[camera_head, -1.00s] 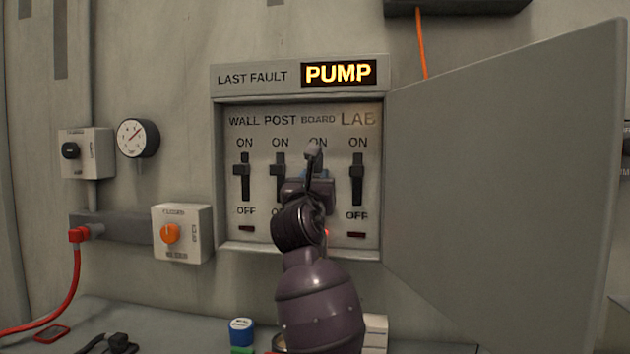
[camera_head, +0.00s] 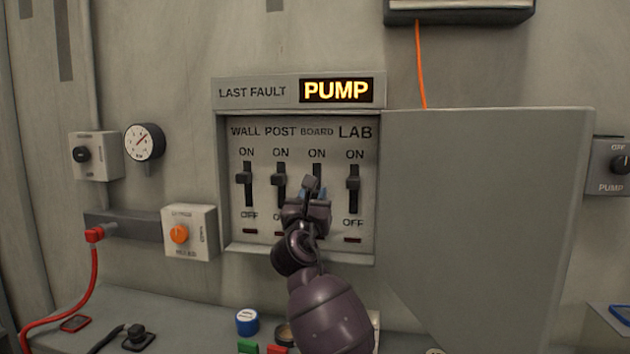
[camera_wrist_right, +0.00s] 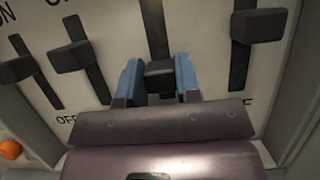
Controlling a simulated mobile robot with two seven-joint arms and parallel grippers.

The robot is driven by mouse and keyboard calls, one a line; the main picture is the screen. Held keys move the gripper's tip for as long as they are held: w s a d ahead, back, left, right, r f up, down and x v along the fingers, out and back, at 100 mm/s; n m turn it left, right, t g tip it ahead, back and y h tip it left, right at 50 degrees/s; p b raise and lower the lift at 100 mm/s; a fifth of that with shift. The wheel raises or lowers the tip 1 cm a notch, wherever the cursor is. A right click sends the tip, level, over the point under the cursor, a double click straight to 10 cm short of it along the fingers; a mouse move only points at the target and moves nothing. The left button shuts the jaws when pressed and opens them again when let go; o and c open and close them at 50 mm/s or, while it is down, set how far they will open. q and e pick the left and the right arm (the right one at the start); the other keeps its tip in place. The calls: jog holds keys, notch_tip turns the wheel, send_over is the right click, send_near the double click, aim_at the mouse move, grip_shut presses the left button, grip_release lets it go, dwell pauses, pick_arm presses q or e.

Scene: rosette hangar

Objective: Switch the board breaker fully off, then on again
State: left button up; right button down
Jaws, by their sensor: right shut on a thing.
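The breaker panel (camera_head: 300,246) is open on the wall, with four labelled levers in a row. My right gripper (camera_head: 312,194) is in front of the BOARD column and covers most of it. In the right wrist view its blue fingers are shut on the board breaker's dark handle (camera_wrist_right: 159,75). That handle sits lower than its neighbours, toward the OFF end, with bare slot above it. Its exact stop and lamp are hidden. The WALL (camera_head: 244,179), POST (camera_head: 279,181) and LAB (camera_head: 353,183) levers stand clear of the fingers. My left gripper is not in view.
The panel's open door (camera_head: 480,220) stands to the right. A lit display (camera_head: 336,90) above reads PUMP. An orange-knob box (camera_head: 189,232) and a gauge (camera_head: 144,141) are left.

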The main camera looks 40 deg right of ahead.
jog(key=shift+f, duration=0.65)
jog(key=c, duration=0.8)
grip_release()
jog(key=shift+r, duration=0.1)
jog(key=shift+s, duration=0.1)
jog(key=v, duration=1)
jog(key=shift+s+a+p, duration=0.2)
jog(key=shift+a+p, duration=0.1)
